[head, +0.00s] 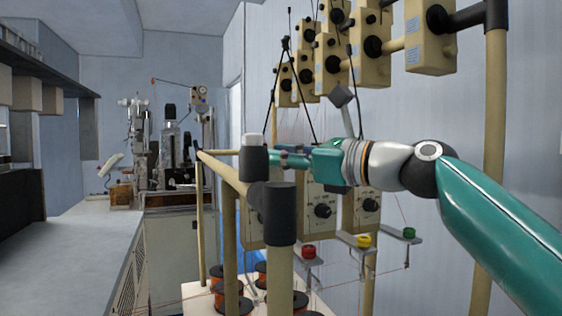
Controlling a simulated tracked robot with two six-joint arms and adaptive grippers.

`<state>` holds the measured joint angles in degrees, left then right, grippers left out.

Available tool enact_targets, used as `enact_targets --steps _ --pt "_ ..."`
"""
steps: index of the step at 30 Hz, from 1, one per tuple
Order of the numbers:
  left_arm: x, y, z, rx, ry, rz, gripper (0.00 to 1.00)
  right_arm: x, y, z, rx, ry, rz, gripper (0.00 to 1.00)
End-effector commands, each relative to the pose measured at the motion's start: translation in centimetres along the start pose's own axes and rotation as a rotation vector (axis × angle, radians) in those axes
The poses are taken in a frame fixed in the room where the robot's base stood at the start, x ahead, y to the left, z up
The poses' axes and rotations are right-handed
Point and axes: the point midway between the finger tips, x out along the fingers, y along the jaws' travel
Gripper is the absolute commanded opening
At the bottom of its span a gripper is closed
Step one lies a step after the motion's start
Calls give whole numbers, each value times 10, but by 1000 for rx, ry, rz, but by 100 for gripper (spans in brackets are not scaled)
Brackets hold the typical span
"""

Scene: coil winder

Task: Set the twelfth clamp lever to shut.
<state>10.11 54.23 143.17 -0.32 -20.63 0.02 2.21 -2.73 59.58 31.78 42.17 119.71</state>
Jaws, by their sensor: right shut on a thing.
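My right gripper (283,159) reaches in from the right on its teal arm, at the middle of the winder. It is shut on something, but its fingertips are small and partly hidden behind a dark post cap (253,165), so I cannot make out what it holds. I cannot tell the twelfth clamp lever apart from the other fittings. Cream tension boxes with black knobs stand in rows above (334,64) and behind the arm, where one lower knob (322,210) shows. My left gripper is not in view.
The winder's cream tube frame (229,176) has a dark corner joint (279,214) close in front. Red (308,251), yellow (363,241) and green (408,233) guides stand below the arm. Orange spools (237,304) sit low. A grey counter (69,250) lies left.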

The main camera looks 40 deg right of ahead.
Motion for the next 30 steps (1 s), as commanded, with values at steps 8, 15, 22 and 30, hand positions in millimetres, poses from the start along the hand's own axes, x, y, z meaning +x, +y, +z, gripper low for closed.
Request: enact_targets --steps 8,15,22,30 --pt "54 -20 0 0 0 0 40 -2 8 -21 -83 -133 -27 0" --pt "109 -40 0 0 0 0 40 -3 13 -35 -198 -307 -69 0" --pt "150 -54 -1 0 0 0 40 -2 14 -42 -307 -472 -108 0" --pt "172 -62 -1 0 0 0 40 1 14 -45 -397 -609 -139 0"
